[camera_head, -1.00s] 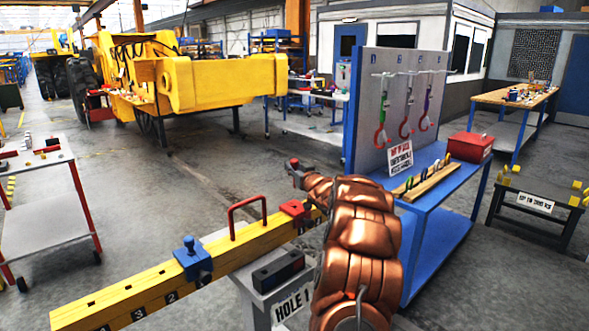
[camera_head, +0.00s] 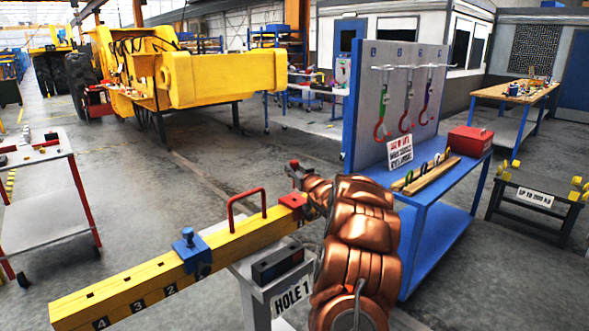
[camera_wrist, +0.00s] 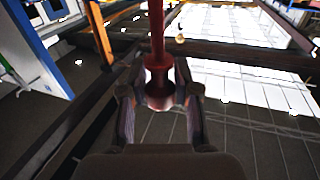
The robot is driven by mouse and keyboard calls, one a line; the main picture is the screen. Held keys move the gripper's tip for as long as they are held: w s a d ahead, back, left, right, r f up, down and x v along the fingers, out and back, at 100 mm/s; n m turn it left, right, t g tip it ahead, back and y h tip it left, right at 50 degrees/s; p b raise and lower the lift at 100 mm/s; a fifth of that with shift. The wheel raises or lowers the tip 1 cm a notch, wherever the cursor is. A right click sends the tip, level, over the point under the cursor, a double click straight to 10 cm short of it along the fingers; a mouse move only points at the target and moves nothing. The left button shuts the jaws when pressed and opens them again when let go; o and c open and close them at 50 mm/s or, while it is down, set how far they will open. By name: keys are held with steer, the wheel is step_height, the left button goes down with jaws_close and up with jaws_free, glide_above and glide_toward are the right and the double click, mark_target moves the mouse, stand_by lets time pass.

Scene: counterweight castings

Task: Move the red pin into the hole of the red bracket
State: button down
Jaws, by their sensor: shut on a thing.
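The red pin (camera_wrist: 157,45) is gripped between both fingers of my gripper (camera_wrist: 160,92) in the wrist view, its wide end between the pads and its shaft running up the picture. In the head view a small red part (camera_head: 294,163) shows at the tip of my gripper (camera_head: 297,173). The red bracket (camera_head: 292,200) sits on the right end of the yellow beam (camera_head: 130,286). My gripper shows just above the bracket in the picture, apart from it.
A blue bracket with a blue pin (camera_head: 190,246) and a red handle (camera_head: 247,208) stand on the beam. A grey stand labelled HOLE 1 (camera_head: 293,298) is beside it. A blue bench (camera_head: 437,240) with a hook panel (camera_head: 400,90) stands right of the arm.

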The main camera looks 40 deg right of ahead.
steer(key=shift+f+b, duration=1.75)
steer(key=shift+f, duration=2.7)
steer(key=shift+f, duration=0.1)
steer(key=c, duration=0.8)
jaws_free()
steer(key=shift+o, duration=0.2)
steer(key=shift+s, duration=0.1)
steer(key=v, duration=1.1)
steer(key=shift+s+a, duration=0.25)
steer(key=shift+s, duration=0.1)
